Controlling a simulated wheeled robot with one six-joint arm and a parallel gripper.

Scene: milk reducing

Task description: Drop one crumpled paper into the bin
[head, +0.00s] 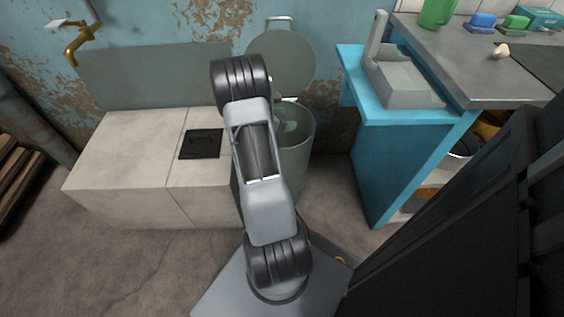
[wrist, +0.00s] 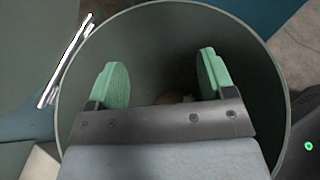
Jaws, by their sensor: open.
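The grey-green bin (head: 299,160) stands on the floor with its round lid (head: 283,62) tipped up behind it. Its round rim (wrist: 63,90) surrounds my gripper in the wrist view. My gripper (wrist: 158,80) is open, with its two green pads (head: 290,126) wide apart over the bin's mouth. Nothing is between the pads. A small pale brownish thing (wrist: 187,98) shows low in the dark bin, partly hidden by the gripper; it may be crumpled paper, but I cannot tell.
A pale tiled ledge (head: 125,150) with a dark square (head: 201,144) is left of the bin. A blue cabinet (head: 400,160) with a grey tray (head: 405,85) stands right. The counter (head: 470,75) holds a green bottle (head: 437,13), sponges and a small pale object (head: 501,50).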

